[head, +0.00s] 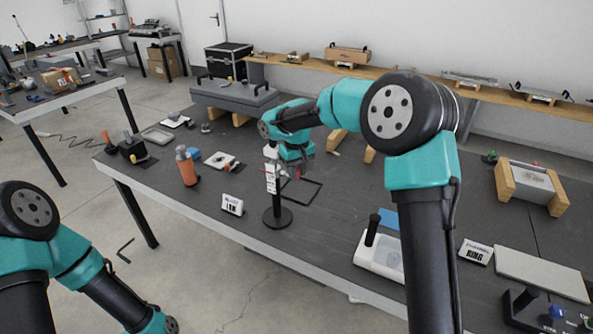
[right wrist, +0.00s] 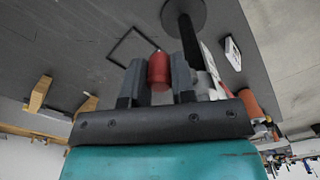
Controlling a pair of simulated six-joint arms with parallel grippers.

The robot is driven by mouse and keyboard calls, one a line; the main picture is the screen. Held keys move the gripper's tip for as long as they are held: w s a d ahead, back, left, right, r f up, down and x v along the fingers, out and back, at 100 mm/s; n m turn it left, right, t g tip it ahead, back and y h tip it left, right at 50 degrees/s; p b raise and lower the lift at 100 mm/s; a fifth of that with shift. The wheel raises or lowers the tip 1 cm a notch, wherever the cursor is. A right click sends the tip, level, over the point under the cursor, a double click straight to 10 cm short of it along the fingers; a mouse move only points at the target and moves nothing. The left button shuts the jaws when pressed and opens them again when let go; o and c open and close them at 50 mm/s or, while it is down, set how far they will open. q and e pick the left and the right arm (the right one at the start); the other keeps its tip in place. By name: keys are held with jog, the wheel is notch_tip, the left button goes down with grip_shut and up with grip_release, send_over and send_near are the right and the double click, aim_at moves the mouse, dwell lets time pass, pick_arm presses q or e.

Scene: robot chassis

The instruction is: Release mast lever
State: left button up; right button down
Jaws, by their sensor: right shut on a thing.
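The mast (head: 278,207) is a dark post standing upright on a round black base on the dark workbench, with white labels on its upper part. In the right wrist view the post (right wrist: 189,42) rises from its round base (right wrist: 183,12). My right gripper (head: 298,168) is beside the top of the mast. In the right wrist view, the right gripper (right wrist: 157,78) is shut on a red cylindrical lever grip (right wrist: 159,68), held between its two dark fingers. The join between grip and mast is hidden. My left arm shows at the lower left, but its gripper is out of view.
A white label card (head: 232,204) stands left of the mast base, and an orange bottle (head: 187,168) is farther left. A black square outline (head: 313,184) lies behind the mast. A white device with a black handle (head: 371,258) is to the right. The bench front edge is close.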

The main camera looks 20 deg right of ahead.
jog(key=shift+w+d+n, duration=0.25)
jog(key=shift+w+n, duration=0.1)
jog(key=shift+n, duration=0.6)
jog(key=shift+w+d+n, duration=0.2)
jog(key=shift+w+n, duration=0.15)
jog(key=shift+n, duration=0.6)
jog(key=c, duration=0.9)
grip_release()
jog(key=shift+c, duration=0.2)
jog(key=shift+r, duration=0.1)
notch_tip(320, 180, up, 17)
